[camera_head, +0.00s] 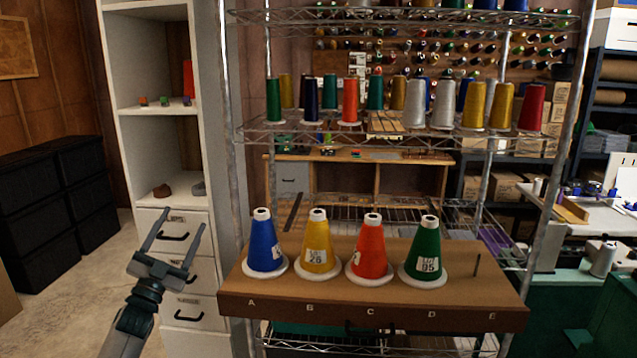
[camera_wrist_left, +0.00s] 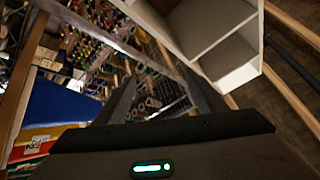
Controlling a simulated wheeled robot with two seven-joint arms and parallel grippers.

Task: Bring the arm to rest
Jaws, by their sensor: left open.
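My left gripper (camera_head: 173,238) is open and empty in the head view. It is raised to the left of the wooden board (camera_head: 371,312), in front of the white cabinet's drawers, and touches no cone. On the board stand upright a blue cone (camera_head: 263,243) above letter A, a yellow cone (camera_head: 318,243) above B, a red cone (camera_head: 371,247) above C and a green cone (camera_head: 427,251) above D. The bare peg (camera_head: 477,265) above E is empty. In the left wrist view, the blue cone (camera_wrist_left: 62,103) is a blurred shape at the left edge. My right gripper is not in view.
A wire rack (camera_head: 400,131) with several thread cones stands behind the board. A white cabinet (camera_head: 160,152) with shelves and drawers is at the left. Black bins (camera_head: 55,215) stand farther left. Floor shows between the bins and the cabinet.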

